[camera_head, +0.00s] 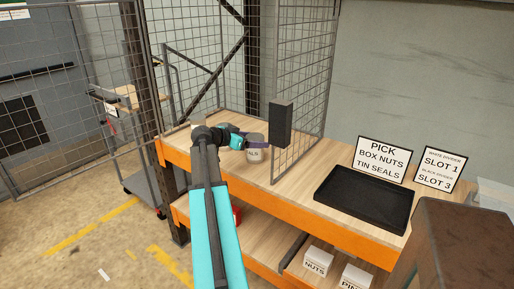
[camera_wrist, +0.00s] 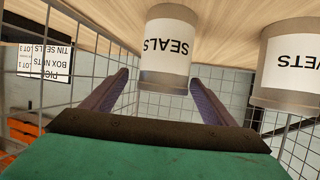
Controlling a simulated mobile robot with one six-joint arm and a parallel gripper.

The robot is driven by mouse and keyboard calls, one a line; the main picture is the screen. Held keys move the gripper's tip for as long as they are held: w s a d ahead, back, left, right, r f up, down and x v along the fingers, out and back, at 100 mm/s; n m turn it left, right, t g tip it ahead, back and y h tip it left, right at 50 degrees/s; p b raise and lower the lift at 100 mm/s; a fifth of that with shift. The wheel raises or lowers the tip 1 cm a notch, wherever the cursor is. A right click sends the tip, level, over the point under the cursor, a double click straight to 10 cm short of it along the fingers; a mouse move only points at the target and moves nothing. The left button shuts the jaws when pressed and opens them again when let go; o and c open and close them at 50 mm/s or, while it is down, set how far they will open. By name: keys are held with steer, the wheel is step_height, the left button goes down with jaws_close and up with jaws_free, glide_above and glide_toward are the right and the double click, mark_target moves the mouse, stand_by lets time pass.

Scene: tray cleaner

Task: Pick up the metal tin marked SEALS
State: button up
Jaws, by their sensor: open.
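The metal tin marked SEALS (camera_wrist: 165,50) stands upright on the wooden bench top, which shows at the top of the inverted wrist view. In the head view the tin (camera_head: 254,156) is partly hidden by my gripper, and only the end of its label shows. My gripper (camera_wrist: 158,80) is open and empty, with a purple finger to either side of the tin's near end. Whether the fingers reach around the tin or stop just short of it, I cannot tell. In the head view my gripper (camera_head: 253,144) is at the tin's upper part.
A second tin (camera_wrist: 291,65), its label ending in VETS, stands close beside the SEALS tin. A wire mesh panel (camera_head: 303,85) with a dark box (camera_head: 280,124) rises close to the right of my gripper.

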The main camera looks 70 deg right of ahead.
stand_by(0.3)
steer(key=shift+p+x, duration=0.7)
steer(key=shift+x, duration=1.95)
steer(key=shift+c, duration=0.5)
steer(key=shift+r, duration=0.1)
steer(key=c, duration=1.3)
steer(key=shift+r+b, duration=0.45)
steer(key=shift+r, duration=1.35)
steer(key=w+a+r+b, duration=0.1)
steer(key=w+a, duration=0.3)
steer(key=a, duration=1.1)
steer(key=shift+w+a+r+b, duration=0.2)
steer(key=shift+w+b, duration=0.05)
steer(key=shift+b, duration=0.4)
